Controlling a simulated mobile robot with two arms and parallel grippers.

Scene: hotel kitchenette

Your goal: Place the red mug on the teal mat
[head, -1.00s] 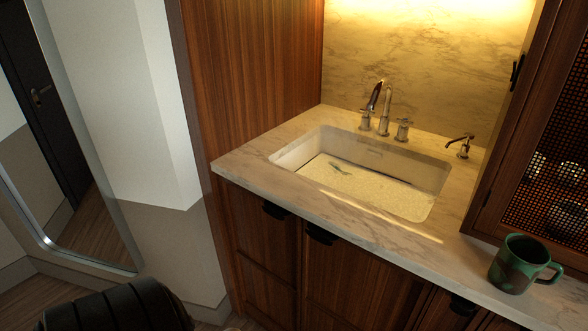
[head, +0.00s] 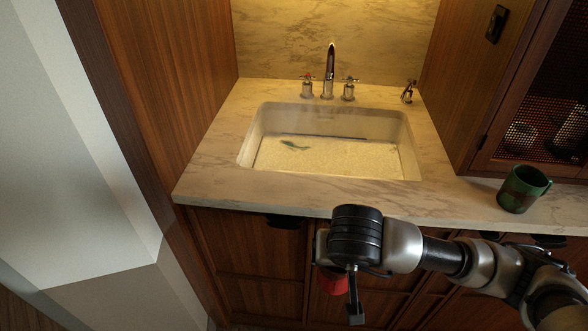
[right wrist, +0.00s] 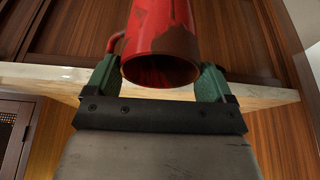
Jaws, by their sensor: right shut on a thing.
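The red mug (right wrist: 160,25) is held between the two green-padded fingers of my right gripper (right wrist: 158,80). Its handle sticks out at the left in the right wrist view, and a round dark end faces the camera. In the head view only a small part of the red mug (head: 333,281) shows below my right wrist, in front of the cabinet doors and lower in the picture than the counter edge. My right fingers are mostly hidden there. No teal mat can be made out in either view. My left gripper is not in view.
A marble counter (head: 220,165) holds a sink (head: 330,160) with a faucet (head: 329,75) behind it. A green and brown mug (head: 523,188) stands on the counter at right, beside the mesh-front cabinet (head: 545,110). The front counter strip by the sink is clear.

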